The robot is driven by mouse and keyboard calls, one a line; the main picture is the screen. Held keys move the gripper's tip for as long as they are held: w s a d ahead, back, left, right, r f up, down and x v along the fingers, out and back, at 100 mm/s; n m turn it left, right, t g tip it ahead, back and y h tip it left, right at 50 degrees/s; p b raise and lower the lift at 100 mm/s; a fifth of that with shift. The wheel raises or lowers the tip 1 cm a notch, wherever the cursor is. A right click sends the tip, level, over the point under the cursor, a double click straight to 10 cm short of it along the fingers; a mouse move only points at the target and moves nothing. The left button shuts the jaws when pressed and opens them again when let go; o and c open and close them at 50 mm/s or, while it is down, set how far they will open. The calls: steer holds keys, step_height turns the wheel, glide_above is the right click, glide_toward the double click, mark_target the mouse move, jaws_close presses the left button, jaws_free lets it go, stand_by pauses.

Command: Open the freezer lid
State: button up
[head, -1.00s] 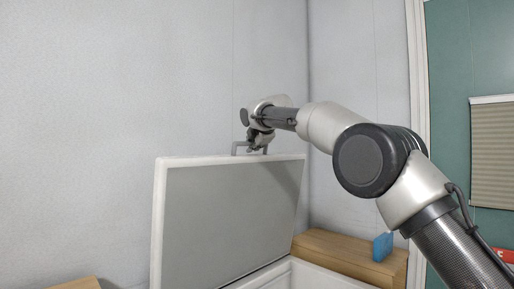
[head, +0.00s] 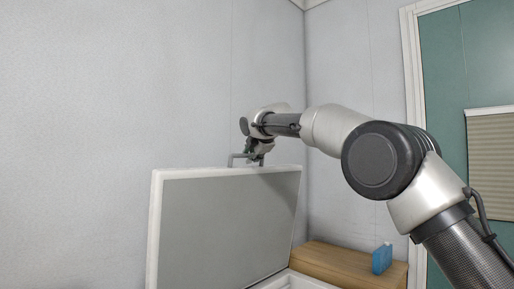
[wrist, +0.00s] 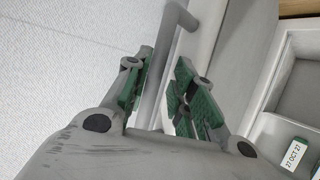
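The freezer lid (head: 225,225) stands raised and nearly upright, its grey inner panel with a white rim facing the head camera. A grey bar handle (head: 238,155) is at its top edge. My gripper (head: 256,153) is at this handle. In the wrist view, the handle bar (wrist: 153,75) runs between the two green-padded fingers of my gripper (wrist: 160,88). The bar lies close to the left finger, and a gap shows between it and the right finger. I cannot tell whether the left pad touches the bar. The freezer body (head: 300,280) is mostly below the picture.
A plain wall (head: 80,90) stands behind the lid. The wrist view shows a white compartment with a dated label (wrist: 295,153) at the right.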

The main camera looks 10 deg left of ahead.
steer(key=v, duration=0.9)
steer(key=shift+s+r, duration=0.2)
steer(key=shift+s, duration=0.2)
steer(key=s+d+f+m+g+h, duration=0.25)
steer(key=d+f+m, duration=0.25)
steer(key=f, duration=0.4)
steer(key=s+d+f+m+g+h, duration=0.1)
steer(key=s+d+f+m+g, duration=0.1)
steer(key=s+d+f+m, duration=0.45)
steer(key=s+d+f+m+g+h, duration=0.1)
steer(key=s+d+f+m, duration=0.3)
steer(key=s+d, duration=0.7)
steer(key=s+d+f+m+h, duration=0.1)
steer(key=s+d+f+m, duration=0.4)
steer(key=s+d, duration=0.6)
steer(key=s+d+f+m+g+h, duration=0.1)
steer(key=s+d+f+m, duration=0.4)
steer(key=s+d+f, duration=0.3)
steer(key=s+d, duration=0.3)
steer(key=d, duration=0.4)
steer(key=shift+s+g, duration=0.35)
